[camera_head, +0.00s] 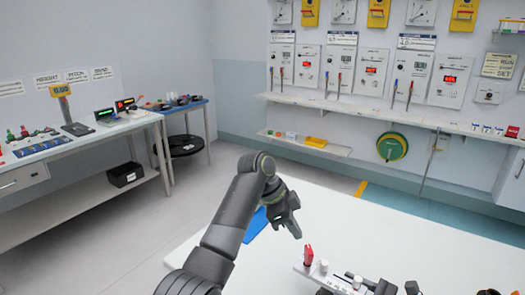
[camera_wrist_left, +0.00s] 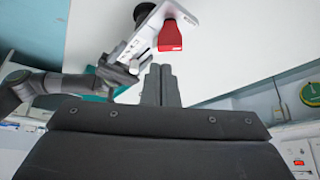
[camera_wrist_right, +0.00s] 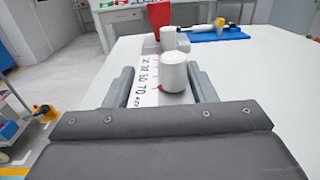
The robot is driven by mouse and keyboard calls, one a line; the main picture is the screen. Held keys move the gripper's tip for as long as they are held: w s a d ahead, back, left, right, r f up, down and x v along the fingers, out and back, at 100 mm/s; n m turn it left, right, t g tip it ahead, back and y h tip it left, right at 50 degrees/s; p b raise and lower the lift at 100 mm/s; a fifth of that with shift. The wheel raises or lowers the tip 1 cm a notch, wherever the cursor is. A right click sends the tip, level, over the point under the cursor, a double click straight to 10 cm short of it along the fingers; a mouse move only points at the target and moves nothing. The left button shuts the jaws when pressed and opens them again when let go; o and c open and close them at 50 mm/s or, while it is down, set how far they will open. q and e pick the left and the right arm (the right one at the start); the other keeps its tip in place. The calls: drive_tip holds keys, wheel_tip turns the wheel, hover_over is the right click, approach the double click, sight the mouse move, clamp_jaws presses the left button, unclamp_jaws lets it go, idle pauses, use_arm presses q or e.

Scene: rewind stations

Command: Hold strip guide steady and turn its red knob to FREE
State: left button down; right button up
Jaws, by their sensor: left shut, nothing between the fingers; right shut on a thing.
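The strip guide (camera_head: 340,281) is a pale bar with a printed scale, at the front of the white table. Its red knob (camera_head: 308,255) stands at the far end; it also shows in the left wrist view (camera_wrist_left: 170,37) and right wrist view (camera_wrist_right: 158,14). My right gripper (camera_wrist_right: 163,88) is shut on the guide, with one finger on each side near a white post (camera_wrist_right: 174,75). My left gripper (camera_head: 295,229) is shut and empty, above the table and apart from the knob. Its closed fingers (camera_wrist_left: 160,84) show below the knob in its wrist view. The knob's marking cannot be read.
A blue mat or tray (camera_head: 256,224) lies behind my left gripper on the white table (camera_head: 420,240). In the right wrist view, a yellow-and-dark item (camera_wrist_right: 221,27) lies on blue. A wall shelf (camera_head: 390,113) and a side bench (camera_head: 100,130) stand away from the table.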

use_arm(q)
approach(305, 258)
drive_tip(key=shift+s+d+f, duration=0.15)
drive_tip(key=shift+s+f, duration=0.15)
drive_tip(key=shift+f, duration=0.3)
drive_tip(key=shift+s+d+f, duration=0.15)
drive_tip(key=shift+s+f, duration=0.15)
drive_tip(key=shift+f, duration=0.3)
drive_tip(key=shift+s+d+f, duration=0.15)
drive_tip(key=shift+s+f, duration=0.15)
drive_tip(key=shift+f, duration=0.25)
drive_tip(key=shift+w+d, duration=0.2)
drive_tip(key=shift+d, duration=0.35)
drive_tip(key=shift+w, duration=0.45)
drive_tip(key=shift+w, duration=0.35)
drive_tip(key=shift+w, duration=0.2)
idle(0.5)
